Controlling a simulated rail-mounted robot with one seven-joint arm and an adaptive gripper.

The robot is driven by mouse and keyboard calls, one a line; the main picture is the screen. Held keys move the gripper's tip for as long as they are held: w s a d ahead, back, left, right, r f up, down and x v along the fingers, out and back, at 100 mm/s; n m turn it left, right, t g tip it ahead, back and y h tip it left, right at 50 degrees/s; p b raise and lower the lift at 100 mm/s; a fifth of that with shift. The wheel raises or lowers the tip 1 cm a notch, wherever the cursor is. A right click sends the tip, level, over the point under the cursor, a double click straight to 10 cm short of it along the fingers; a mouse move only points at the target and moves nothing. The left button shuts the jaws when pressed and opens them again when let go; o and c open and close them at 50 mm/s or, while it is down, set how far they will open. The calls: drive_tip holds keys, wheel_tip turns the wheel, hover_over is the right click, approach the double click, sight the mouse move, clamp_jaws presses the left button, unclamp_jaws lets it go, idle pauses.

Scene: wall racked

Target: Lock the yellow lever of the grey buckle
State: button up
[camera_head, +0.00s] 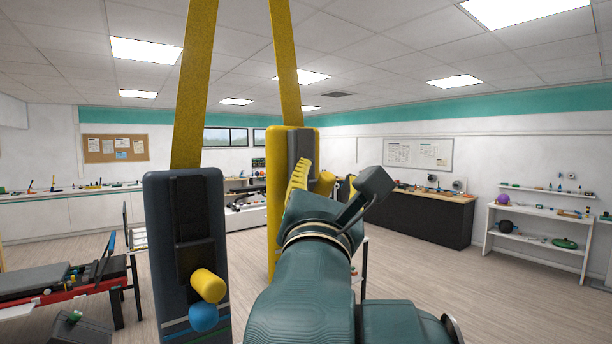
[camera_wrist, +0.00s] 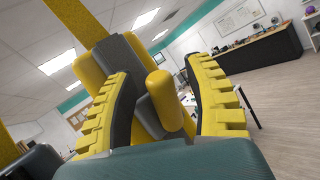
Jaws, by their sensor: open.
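The grey buckle (camera_head: 155,240) hangs upright on a yellow strap at left in the head view. A yellow lever (camera_head: 207,285) sticks out low on its front, with a blue round end (camera_head: 204,317) just below. To its right a yellow buckle (camera_head: 272,200) with a dark grey front plate (camera_head: 302,143) hangs on another strap. My gripper (camera_head: 312,178) is in front of the yellow buckle, away from the grey one. In the wrist view my gripper (camera_wrist: 160,68) is open, its yellow ribbed fingers either side of a yellow lever (camera_wrist: 165,100) on a grey plate (camera_wrist: 120,60). Contact is unclear.
Yellow straps (camera_head: 195,90) run up towards the ceiling. A red-framed bench (camera_head: 80,285) stands at left. A dark cabinet (camera_head: 430,217) and white shelves (camera_head: 540,235) stand at back right. The floor (camera_head: 490,290) at right is clear.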

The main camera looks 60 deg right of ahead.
drive_tip(key=shift+c, duration=0.3)
clamp_jaws()
drive_tip(key=shift+w+d+r+n+y+p, duration=0.15)
drive_tip(key=shift+r+n+y+p, duration=0.2)
drive_tip(key=shift+p, duration=0.7)
drive_tip(key=shift+w+n+p, duration=0.1)
drive_tip(key=shift+n+p, duration=0.15)
drive_tip(key=shift+p, duration=0.25)
drive_tip(key=shift+f+y, duration=0.15)
drive_tip(key=shift+y, duration=0.1)
drive_tip(key=shift+f, duration=0.1)
drive_tip(key=shift+o, duration=0.3)
unclamp_jaws()
